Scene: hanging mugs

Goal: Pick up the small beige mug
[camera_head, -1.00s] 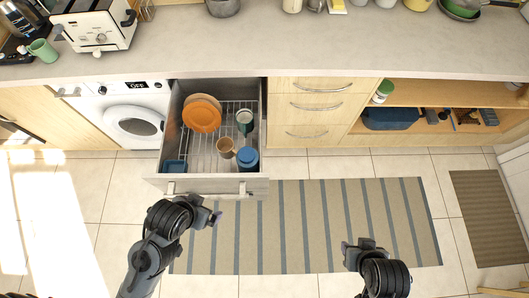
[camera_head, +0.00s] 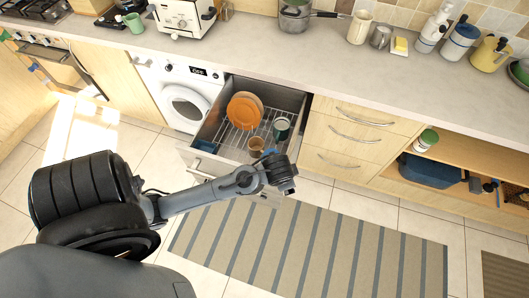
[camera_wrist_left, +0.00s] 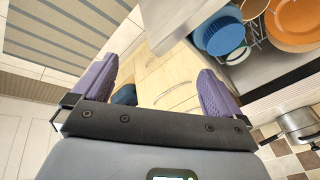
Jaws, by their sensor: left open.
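The small beige mug (camera_head: 256,146) stands in the wire rack of the open drawer, in front of an orange plate (camera_head: 244,109). It shows partly at the top edge of the left wrist view (camera_wrist_left: 253,8), beside a blue cup (camera_wrist_left: 220,34). In the head view my left arm largely hides the blue cup. A dark green mug (camera_head: 281,128) stands behind and to the right of the beige mug. My left gripper (camera_wrist_left: 155,88) is open and empty, its purple fingers wide apart. In the head view it is near the drawer's front right corner, apart from the beige mug.
The open drawer (camera_head: 292,98) juts out between the washing machine (camera_head: 186,103) and closed drawers (camera_head: 358,130). The counter (camera_head: 270,55) runs above. A striped rug (camera_head: 330,245) lies on the floor. An open shelf with a blue bin (camera_head: 432,170) is at right.

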